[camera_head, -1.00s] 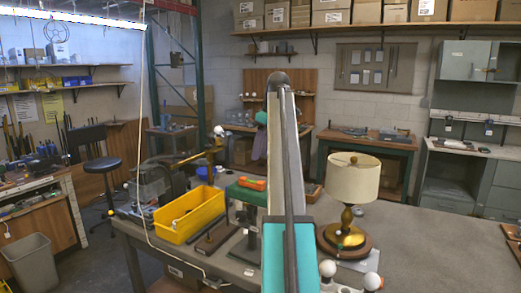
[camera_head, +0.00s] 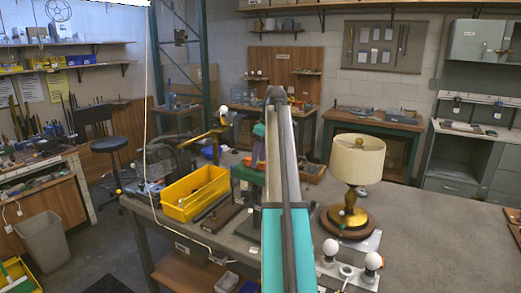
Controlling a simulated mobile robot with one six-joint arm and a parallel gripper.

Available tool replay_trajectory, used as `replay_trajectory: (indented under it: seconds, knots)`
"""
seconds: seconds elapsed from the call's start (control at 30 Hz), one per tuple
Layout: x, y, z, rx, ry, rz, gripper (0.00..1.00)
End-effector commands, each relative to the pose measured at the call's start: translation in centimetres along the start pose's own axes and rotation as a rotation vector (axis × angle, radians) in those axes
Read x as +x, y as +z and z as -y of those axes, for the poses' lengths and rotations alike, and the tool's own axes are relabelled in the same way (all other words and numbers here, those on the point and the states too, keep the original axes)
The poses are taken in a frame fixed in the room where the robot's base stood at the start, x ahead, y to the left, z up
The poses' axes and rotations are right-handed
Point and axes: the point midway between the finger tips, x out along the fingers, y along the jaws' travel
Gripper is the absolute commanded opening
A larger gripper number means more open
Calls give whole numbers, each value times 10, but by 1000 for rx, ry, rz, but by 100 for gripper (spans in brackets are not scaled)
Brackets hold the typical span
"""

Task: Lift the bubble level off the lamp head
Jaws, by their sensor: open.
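A table lamp (camera_head: 355,160) with a cream shade, a brass stem and a round wooden base stands upright on the workbench, right of my arm. A small brass piece shows at the top of its shade. A second brass fixture (camera_head: 212,133) with a white bulb stands behind the yellow bin. I cannot make out a bubble level on either one. My teal and grey arm runs up the middle of the view and hides part of the bench. My gripper cannot be made out; the far end of the arm hides that area.
A yellow bin (camera_head: 196,193) and a green block (camera_head: 248,174) stand left of my arm. White bulbs on a holder (camera_head: 345,276) are at the near edge. A stool (camera_head: 108,145) and grey wastebasket (camera_head: 45,238) stand at left.

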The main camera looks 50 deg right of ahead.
Motion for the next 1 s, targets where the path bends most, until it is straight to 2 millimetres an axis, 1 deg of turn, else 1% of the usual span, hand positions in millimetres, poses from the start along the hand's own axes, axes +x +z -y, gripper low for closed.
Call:
replay_trajectory:
  seconds: [0.1, 0.2, 0.5, 0.77, 0.8, 0.87, 0.9, 0.93, 1.0]
  knots:
    - [8, 0, 1, 0, -1, 1, 46]
    - [12, 0, 0, 0, -1, 1, 46]
    - [12, 1, 0, 1, 0, 0, 46]
    - [12, 1, 0, 1, 0, 0, 2]
    - [12, 1, 0, 1, 0, 0, 20]
    - [12, 1, 0, 1, -1, 0, 10]
    - [12, 1, 0, 1, -1, 0, 3]
    - [12, 1, 0, 1, -1, 0, 0]
    - [12, 1, 0, 1, -1, 0, 0]
